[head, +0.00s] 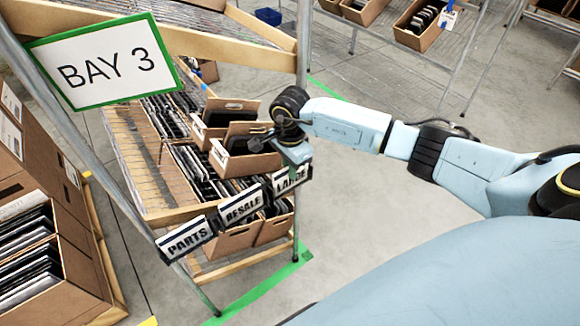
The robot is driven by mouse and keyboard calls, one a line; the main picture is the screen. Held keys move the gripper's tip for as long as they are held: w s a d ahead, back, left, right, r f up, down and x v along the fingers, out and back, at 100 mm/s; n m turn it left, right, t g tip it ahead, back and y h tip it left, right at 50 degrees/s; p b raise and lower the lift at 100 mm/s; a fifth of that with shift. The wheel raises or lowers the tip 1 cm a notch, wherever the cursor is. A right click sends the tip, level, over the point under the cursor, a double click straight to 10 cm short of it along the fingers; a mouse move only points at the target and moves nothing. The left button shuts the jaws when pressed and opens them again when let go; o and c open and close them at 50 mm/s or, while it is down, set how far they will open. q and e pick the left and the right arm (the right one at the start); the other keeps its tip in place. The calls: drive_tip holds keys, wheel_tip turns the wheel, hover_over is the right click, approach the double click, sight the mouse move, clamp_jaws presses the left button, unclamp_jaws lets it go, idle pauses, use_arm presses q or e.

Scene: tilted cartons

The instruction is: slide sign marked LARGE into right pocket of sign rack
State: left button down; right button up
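The sign marked LARGE (291,178) is a white plate with dark letters, tilted, at the right end of the sign rack's row. The sign rack (215,224) runs along the front of the wire shelf, with dark pockets. The PARTS sign (184,238) is in its left pocket and the RESALE sign (241,207) in its middle one. My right gripper (294,157) is directly above the LARGE sign, at its top edge. Its fingertips are hidden, so I cannot tell if they grip the sign. I cannot tell how deep the sign sits in the right pocket. My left gripper is not in view.
Tilted cartons (245,160) of dark sleeves stand on the shelf behind the rack. A BAY 3 board (105,62) hangs upper left. A shelf post (303,45) rises beside my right wrist. Brown cartons (50,225) stand at left. Floor right of the rack is clear.

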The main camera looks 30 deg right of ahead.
drive_tip(key=o, duration=0.4)
